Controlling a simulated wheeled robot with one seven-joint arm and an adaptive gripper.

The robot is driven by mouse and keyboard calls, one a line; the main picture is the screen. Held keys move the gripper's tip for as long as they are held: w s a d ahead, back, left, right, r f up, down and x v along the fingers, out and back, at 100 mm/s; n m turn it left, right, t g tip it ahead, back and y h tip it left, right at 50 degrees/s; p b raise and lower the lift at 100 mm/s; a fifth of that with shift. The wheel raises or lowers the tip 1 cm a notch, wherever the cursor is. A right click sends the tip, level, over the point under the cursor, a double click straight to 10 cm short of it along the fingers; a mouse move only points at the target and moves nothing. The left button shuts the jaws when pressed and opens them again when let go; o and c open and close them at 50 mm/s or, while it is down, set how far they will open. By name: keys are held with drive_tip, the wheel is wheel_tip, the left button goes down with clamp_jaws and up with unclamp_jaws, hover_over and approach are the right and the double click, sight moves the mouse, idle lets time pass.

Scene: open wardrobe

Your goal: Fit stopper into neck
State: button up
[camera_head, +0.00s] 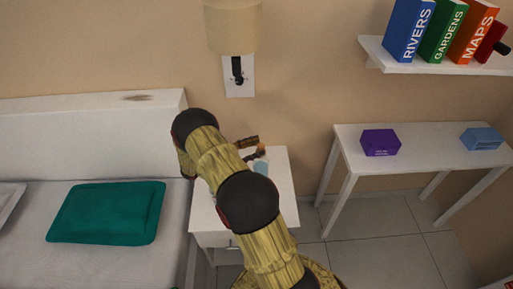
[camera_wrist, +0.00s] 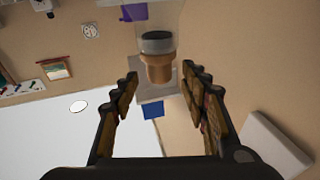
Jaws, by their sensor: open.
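The light-blue, see-through bottle (camera_head: 261,167) stands on the white nightstand. In the wrist view, which looks upside down, its clear glass (camera_wrist: 172,18) shows at the top. The tan stopper (camera_wrist: 158,70) is at the bottle's mouth, beside a dark band, and appears lined up with the neck. How deep it sits I cannot tell. It also shows small in the head view (camera_head: 261,148). My gripper (camera_wrist: 160,76) is open, with one finger on each side of the stopper and visible gaps to both. In the head view my gripper (camera_head: 252,150) is partly hidden by my arm.
The nightstand (camera_head: 279,185) stands between the bed and a white side table (camera_head: 415,155) with a purple box (camera_head: 380,142) and a blue box (camera_head: 482,139). A wall lamp (camera_head: 233,28) hangs above. A green pillow (camera_head: 107,212) lies on the bed.

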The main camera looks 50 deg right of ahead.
drive_tip(key=v, duration=1.1)
drive_tip(key=shift+a, duration=0.2)
drive_tip(key=shift+w, duration=0.15)
